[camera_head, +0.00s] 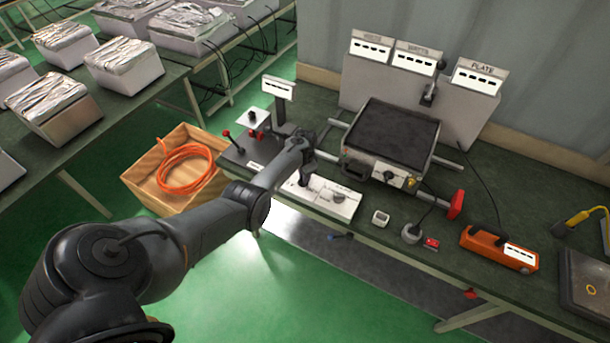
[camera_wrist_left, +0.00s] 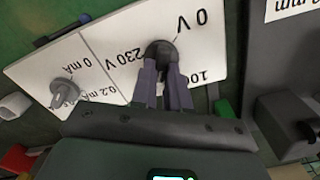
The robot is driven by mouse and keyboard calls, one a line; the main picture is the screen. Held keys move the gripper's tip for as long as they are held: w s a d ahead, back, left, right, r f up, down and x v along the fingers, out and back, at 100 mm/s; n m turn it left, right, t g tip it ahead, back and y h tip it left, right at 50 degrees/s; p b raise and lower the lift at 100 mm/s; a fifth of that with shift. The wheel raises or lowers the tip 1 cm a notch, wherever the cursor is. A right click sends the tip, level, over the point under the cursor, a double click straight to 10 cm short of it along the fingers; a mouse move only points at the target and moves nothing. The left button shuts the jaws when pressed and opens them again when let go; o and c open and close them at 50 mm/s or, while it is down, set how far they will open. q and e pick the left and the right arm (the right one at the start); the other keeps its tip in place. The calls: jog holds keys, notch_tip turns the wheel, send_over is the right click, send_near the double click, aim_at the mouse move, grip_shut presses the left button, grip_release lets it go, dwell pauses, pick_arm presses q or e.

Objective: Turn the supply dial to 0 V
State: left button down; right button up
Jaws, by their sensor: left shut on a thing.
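The supply dial (camera_wrist_left: 161,50) is a dark round knob on a white panel, seen in the left wrist view among the upside-down marks "0 V", "230 V" and one starting "100". A thin line runs from near the dial toward "0 V"; I cannot tell which way the dial itself points. My left gripper (camera_wrist_left: 163,66) is shut on the dial, one finger on each side. In the head view my left gripper (camera_head: 304,178) reaches down over the white panel (camera_head: 322,203), and the arm and gripper hide the dial. My right gripper is not in view.
A second, grey knob (camera_wrist_left: 65,92) sits on the same panel near "0 mA". Behind the panel is a dark plate apparatus (camera_head: 397,133). An orange tool (camera_head: 498,249) lies to the right. A wooden crate (camera_head: 141,184) with coiled orange hose stands left.

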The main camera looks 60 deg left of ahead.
pick_arm(q)
jog(key=n, duration=0.4)
jog(key=shift+a+n, duration=0.1)
jog(key=shift+n, duration=0.2)
jog(key=n, duration=0.3)
jog(key=shift+a+n, duration=0.1)
jog(key=shift+n, duration=0.2)
jog(key=n, duration=0.4)
jog(key=shift+s+a+n, duration=0.15)
jog(key=shift+n, duration=0.15)
jog(key=n, duration=0.3)
jog(key=shift+s+n, duration=0.15)
jog(key=shift+n, duration=0.15)
jog(key=n+b, duration=0.1)
jog(key=n, duration=0.2)
jog(key=shift+s+n, duration=0.1)
jog(key=shift+n, duration=0.2)
jog(key=n, duration=0.3)
jog(key=shift+s+n+b, duration=0.1)
jog(key=shift+n+b, duration=0.2)
jog(key=shift+b, duration=0.1)
jog(key=n+b, duration=0.1)
jog(key=n, duration=0.2)
jog(key=shift+s+n, duration=0.1)
jog(key=shift+n, duration=0.2)
jog(key=shift+s+d+n+b, duration=0.15)
jog(key=shift+n+b, duration=0.6)
jog(key=shift+n, duration=1.05)
